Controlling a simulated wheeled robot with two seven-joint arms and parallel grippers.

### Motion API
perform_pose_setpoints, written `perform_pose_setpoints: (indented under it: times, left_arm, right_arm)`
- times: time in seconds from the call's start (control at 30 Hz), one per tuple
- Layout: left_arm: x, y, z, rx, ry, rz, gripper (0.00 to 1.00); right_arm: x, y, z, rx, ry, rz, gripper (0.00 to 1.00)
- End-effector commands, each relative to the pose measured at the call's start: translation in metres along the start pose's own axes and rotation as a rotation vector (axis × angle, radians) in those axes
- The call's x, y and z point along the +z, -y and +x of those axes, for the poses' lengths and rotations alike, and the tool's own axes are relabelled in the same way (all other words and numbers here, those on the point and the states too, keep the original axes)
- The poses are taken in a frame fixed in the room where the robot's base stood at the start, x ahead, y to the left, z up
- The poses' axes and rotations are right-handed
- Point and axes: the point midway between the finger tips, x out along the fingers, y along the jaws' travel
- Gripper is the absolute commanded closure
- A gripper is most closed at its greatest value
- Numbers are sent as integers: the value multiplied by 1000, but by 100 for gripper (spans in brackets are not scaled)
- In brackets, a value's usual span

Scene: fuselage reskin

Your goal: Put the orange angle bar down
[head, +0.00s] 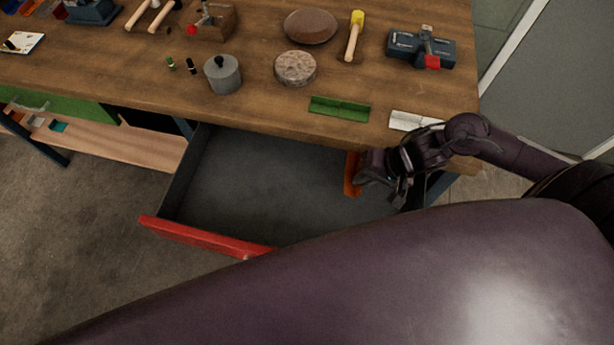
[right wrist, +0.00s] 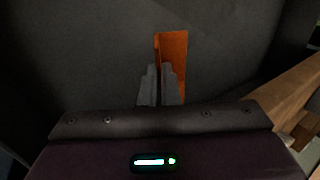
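The orange angle bar (head: 352,174) is over the right part of the open drawer (head: 262,180). My right gripper (head: 371,172) is at the bar and partly covers it. In the right wrist view the bar (right wrist: 174,58) stands out past my fingertips (right wrist: 159,82), which are close together with one edge of the bar between them. Dark grey drawer surface lies behind it. I cannot tell whether the bar touches the drawer floor. My left gripper is not in view.
The drawer has a red front (head: 205,237) and looks otherwise empty. On the wooden workbench (head: 130,75) above it lie a green angle bar (head: 340,109) and a white one (head: 413,121) near the edge.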

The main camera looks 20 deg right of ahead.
Motion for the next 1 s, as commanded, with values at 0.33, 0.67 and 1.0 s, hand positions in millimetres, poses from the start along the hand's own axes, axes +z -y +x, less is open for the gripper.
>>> perform_pose_setpoints:
  times: [0.33, 0.67, 1.0]
  left_arm:
    - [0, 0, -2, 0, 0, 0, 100]
    - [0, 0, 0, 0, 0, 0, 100]
    - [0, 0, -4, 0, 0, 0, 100]
  right_arm:
    - [-1, 63, 31, -9, -1, 1, 100]
    - [0, 89, 64, 0, 1, 2, 100]
    - [-2, 98, 103, 65, -1, -2, 100]
